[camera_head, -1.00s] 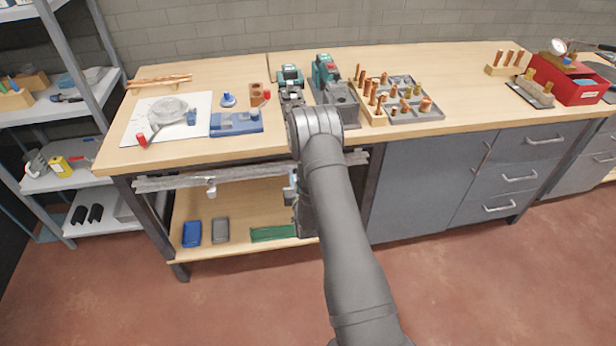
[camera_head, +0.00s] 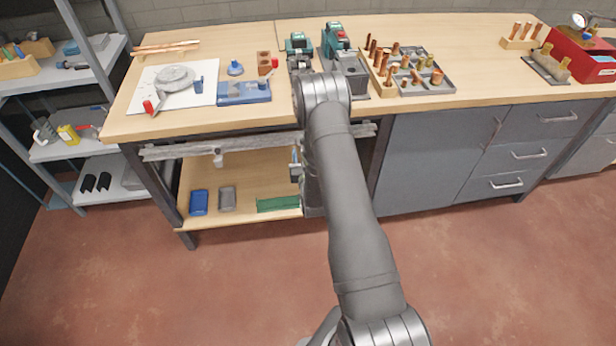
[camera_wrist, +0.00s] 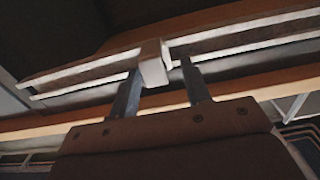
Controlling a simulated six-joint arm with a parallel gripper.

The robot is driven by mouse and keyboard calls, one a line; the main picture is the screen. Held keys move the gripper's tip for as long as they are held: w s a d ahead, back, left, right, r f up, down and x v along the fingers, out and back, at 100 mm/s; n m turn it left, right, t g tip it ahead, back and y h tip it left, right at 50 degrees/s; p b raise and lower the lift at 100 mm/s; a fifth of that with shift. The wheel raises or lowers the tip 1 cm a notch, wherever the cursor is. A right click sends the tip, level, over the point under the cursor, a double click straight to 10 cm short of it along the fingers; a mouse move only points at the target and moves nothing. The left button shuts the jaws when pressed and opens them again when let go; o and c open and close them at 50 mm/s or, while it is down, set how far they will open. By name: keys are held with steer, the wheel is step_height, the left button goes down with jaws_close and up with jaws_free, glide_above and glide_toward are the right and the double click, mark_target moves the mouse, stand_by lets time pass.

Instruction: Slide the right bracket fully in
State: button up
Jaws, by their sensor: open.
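The rail (camera_head: 240,144) runs along under the front edge of the workbench. A pale grey bracket (camera_head: 217,158) hangs from its left part in the head view. In the wrist view, a pale block-like bracket (camera_wrist: 153,64) sits on the rail (camera_wrist: 90,70). My gripper (camera_wrist: 160,70) is open, with one finger on each side of this bracket. The bracket is nearer the left finger; I cannot tell if they touch. In the head view, my gripper (camera_head: 296,165) is below the bench edge, mostly behind my arm, and the bracket there is not clear.
The bench top (camera_head: 190,118) overhangs the rail. Below is a lower shelf (camera_head: 240,212) with a blue box (camera_head: 199,202), a grey box (camera_head: 227,198) and a green tray (camera_head: 278,203). Grey cabinets (camera_head: 435,155) close off the right side. The floor in front is clear.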

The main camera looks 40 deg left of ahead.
steer(key=v, duration=1.4)
steer(key=shift+s+d, duration=0.2)
steer(key=shift+s, duration=0.05)
steer(key=shift+w+a+r, duration=0.1)
steer(key=x, duration=1.7)
steer(key=shift+w, duration=0.25)
